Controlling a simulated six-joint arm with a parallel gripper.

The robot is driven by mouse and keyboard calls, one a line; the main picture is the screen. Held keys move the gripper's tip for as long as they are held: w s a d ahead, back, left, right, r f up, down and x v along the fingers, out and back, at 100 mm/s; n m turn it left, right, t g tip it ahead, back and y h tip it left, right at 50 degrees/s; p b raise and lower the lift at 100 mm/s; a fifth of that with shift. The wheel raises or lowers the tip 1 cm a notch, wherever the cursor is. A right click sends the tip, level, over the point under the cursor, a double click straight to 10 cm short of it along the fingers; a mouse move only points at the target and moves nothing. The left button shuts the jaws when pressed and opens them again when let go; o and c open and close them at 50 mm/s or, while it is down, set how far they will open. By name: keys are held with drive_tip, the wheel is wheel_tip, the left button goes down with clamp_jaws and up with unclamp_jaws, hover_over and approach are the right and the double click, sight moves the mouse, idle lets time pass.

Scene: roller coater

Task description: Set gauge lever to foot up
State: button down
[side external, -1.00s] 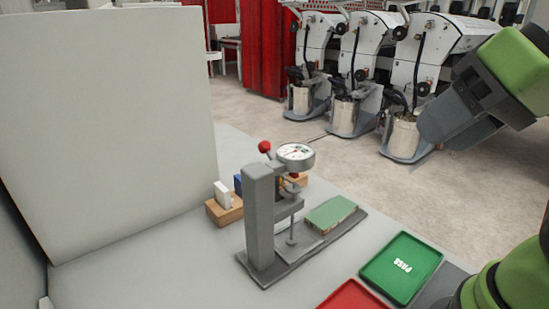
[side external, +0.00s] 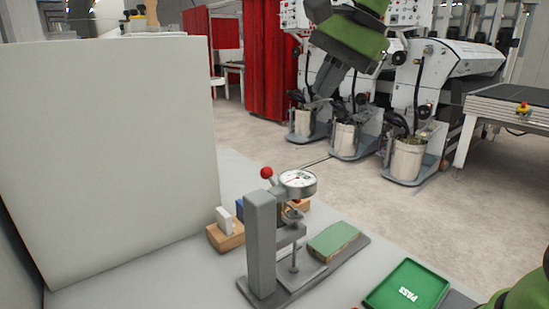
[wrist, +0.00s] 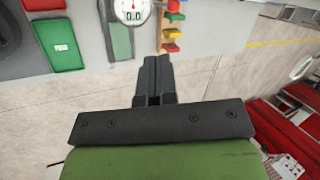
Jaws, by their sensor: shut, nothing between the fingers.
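The grey gauge stand (side external: 262,240) stands on the table with a round white dial (side external: 298,181) on top. Its lever ends in a red ball (side external: 267,172), raised just left of the dial. The foot (side external: 293,268) is low, near the base plate, beside a green block (side external: 334,239).
A green PASS tray (side external: 406,286) lies right of the gauge; it and a red tray (wrist: 43,4) show in the wrist view. A wooden rack of blocks (side external: 226,238) stands behind the gauge. A tall pale panel (side external: 110,150) rises at left.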

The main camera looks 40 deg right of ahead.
sight(269, 168)
drive_tip(key=w+m, duration=0.1)
drive_tip(key=w+f+m, duration=0.1)
drive_tip(key=w, duration=0.1)
drive_tip(key=w+d+f+m, duration=0.1)
drive_tip(key=w, duration=0.1)
drive_tip(key=shift+f+g, duration=0.15)
drive_tip(key=shift+g, duration=0.25)
drive_tip(key=x, duration=1.4)
drive_tip(key=shift+a, duration=0.25)
